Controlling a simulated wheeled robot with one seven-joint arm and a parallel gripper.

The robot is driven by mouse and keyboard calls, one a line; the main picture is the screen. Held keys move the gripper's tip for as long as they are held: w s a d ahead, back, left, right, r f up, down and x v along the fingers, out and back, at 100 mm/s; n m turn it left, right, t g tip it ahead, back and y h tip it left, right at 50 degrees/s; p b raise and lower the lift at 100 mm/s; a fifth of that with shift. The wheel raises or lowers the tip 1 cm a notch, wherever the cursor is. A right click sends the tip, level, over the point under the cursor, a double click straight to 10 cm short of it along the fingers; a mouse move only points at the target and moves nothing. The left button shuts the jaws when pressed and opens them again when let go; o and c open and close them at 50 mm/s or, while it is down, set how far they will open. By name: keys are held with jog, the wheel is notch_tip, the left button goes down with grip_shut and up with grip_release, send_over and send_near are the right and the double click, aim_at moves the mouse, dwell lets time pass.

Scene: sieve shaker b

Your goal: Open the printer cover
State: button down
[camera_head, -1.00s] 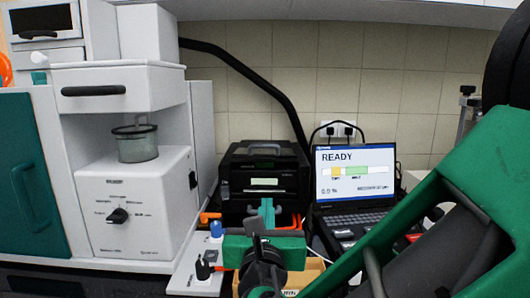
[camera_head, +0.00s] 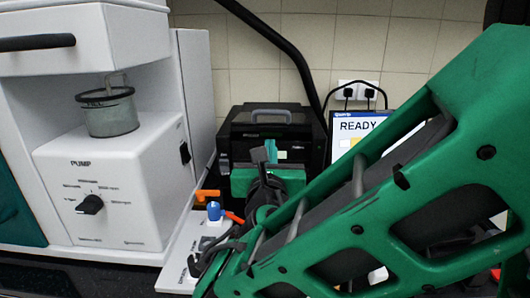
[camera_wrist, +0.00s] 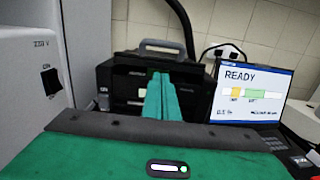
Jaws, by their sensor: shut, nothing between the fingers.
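The black printer (camera_head: 245,131) stands on the bench against the tiled wall. Its cover, with a grey handle (camera_head: 270,115) on top, looks closed. In the wrist view the printer (camera_wrist: 118,82) is straight ahead, with the cover handle (camera_wrist: 162,46) above my fingers. My gripper (camera_head: 264,152) is shut and empty, in front of the printer and below the handle level in the picture. Its green fingers (camera_wrist: 161,98) hide part of the printer's front and display. I cannot tell whether the fingertips touch the printer.
A white pump unit (camera_head: 110,180) with a knob stands at the left. A laptop (camera_wrist: 250,92) showing READY is at the right, partly behind my arm in the head view. A blue-topped item (camera_head: 214,211) and orange parts lie before the printer. A black hose (camera_head: 270,40) runs behind it.

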send_near(272, 124)
jog(key=w, duration=0.3)
jog(key=w+r, duration=0.1)
jog(key=shift+w+d+r, duration=0.1)
jog(key=shift+w+r, duration=0.15)
jog(key=shift+w, duration=0.1)
jog(key=shift+w+r, duration=0.3)
jog(key=shift+r, duration=0.05)
